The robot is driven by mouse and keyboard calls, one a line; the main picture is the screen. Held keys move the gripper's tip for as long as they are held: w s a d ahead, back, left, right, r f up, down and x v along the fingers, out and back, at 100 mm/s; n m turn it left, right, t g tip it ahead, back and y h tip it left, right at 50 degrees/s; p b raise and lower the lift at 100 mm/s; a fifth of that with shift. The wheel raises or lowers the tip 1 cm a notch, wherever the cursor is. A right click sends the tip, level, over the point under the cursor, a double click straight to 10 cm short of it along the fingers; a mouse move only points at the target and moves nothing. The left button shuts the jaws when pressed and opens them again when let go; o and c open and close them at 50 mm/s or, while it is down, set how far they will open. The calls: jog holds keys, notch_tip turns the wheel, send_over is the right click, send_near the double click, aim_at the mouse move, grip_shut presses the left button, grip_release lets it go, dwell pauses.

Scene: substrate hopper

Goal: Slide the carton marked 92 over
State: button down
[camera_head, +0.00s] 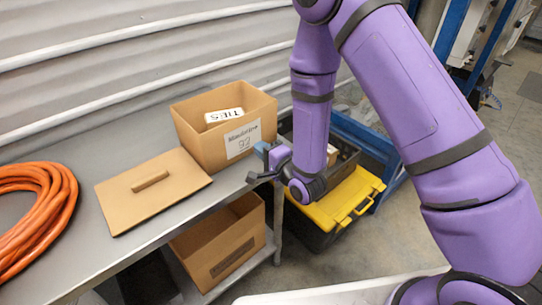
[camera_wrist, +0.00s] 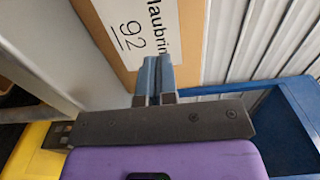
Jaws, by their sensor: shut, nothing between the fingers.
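The carton marked 92 (camera_head: 202,149) is an open-topped brown cardboard box with a white label on its front. It stands on the grey metal bench (camera_head: 86,272) near the bench's right end. A white box lettered in black (camera_head: 223,116) shows inside it. In the wrist view, the carton's label side (camera_wrist: 181,56) is right ahead of the fingertips. My gripper (camera_wrist: 154,62) has its blue fingers shut together and empty, beside the label; I cannot tell whether they touch the carton. In the head view, my gripper (camera_head: 263,150) is at the carton's right front corner.
A flat brown lid with a handle (camera_head: 152,187) lies left of the carton, and a coiled orange hose (camera_head: 42,215) lies farther left. Another open box (camera_head: 221,254) is on the shelf below. A yellow-and-black toolbox (camera_head: 345,203) stands right of the bench. A corrugated wall runs behind.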

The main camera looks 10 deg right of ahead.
aim_at(242, 133)
jog(key=x, duration=0.7)
jog(key=shift+a, duration=0.1)
